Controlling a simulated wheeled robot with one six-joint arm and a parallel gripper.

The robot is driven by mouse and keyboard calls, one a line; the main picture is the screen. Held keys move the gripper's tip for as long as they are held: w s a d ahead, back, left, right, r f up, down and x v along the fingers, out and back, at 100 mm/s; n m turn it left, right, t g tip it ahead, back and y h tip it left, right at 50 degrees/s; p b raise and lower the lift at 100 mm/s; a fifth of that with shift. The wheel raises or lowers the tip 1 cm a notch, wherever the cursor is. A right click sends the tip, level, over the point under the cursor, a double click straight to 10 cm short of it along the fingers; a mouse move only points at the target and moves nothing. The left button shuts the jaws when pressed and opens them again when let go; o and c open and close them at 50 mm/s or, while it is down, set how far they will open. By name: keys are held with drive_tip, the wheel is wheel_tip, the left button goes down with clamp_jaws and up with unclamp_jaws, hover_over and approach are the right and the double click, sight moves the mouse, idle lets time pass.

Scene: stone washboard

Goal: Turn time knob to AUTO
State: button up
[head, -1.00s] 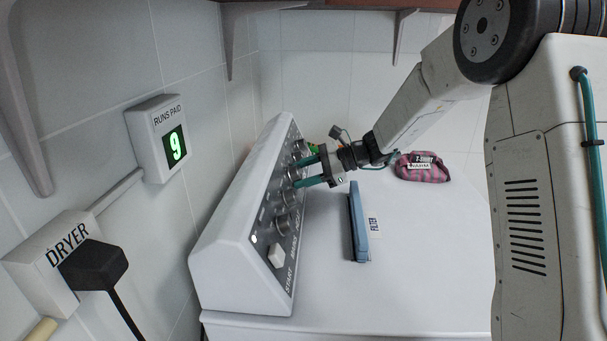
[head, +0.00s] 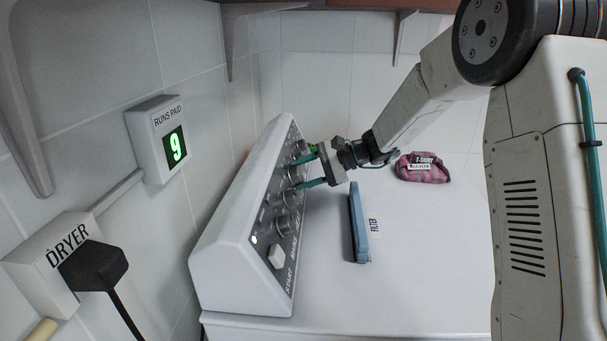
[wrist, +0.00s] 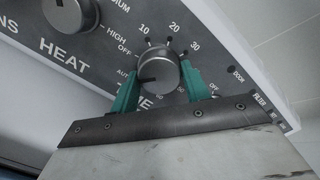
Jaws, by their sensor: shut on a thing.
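The time knob (wrist: 158,74) is a round grey metal dial on the dark panel in the wrist view. Its dark pointer mark faces left, toward the partly hidden AUTO label (wrist: 124,76). My gripper (wrist: 157,82) has its two green fingers on either side of the knob, shut on it. In the head view my gripper (head: 295,173) reaches the sloped control panel (head: 262,205) from the right, and its fingers partly hide the knob. The lower part of the dial's scale is partly covered by the fingers.
The heat knob (wrist: 70,12) is at the upper left in the wrist view. Other knobs and a START button (head: 276,256) line the panel. A blue filter (head: 358,222) and a striped T-shirt bundle (head: 422,168) lie on the white top. A counter (head: 160,138) reads 9.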

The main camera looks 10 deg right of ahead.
drive_tip(key=o, duration=1)
drive_tip(key=v, duration=0.7)
drive_tip(key=shift+d+r, duration=0.15)
drive_tip(key=shift+d, duration=0.25)
drive_tip(key=shift+s, duration=0.15)
